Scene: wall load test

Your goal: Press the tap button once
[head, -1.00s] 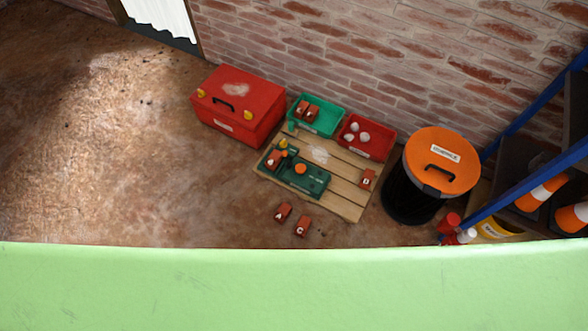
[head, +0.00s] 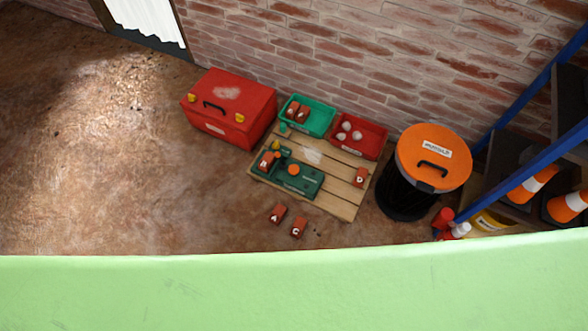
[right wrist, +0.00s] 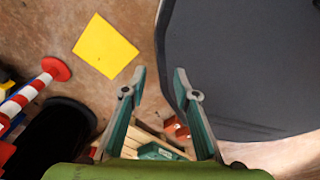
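A dark green device (head: 300,180) lies on a wooden pallet (head: 341,198) on the floor in the head view. It carries a round orange button (head: 293,170) and a yellow knob (head: 276,145); I cannot read a tap label. A lettered red block (head: 266,160) sits at its left end. In the right wrist view my right gripper (right wrist: 159,82) is open and empty, its two fingers apart. Part of a green thing (right wrist: 158,152) on pale slats shows beyond the fingers' base. My left gripper is in neither view.
Red blocks A (head: 277,214) and C (head: 298,228) lie on the floor before the pallet; block D (head: 360,177) is on it. A red toolbox (head: 228,110), a green tray (head: 318,124), a red tray (head: 371,147) and an orange-lidded bin (head: 433,150) stand around. Floor at left is clear.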

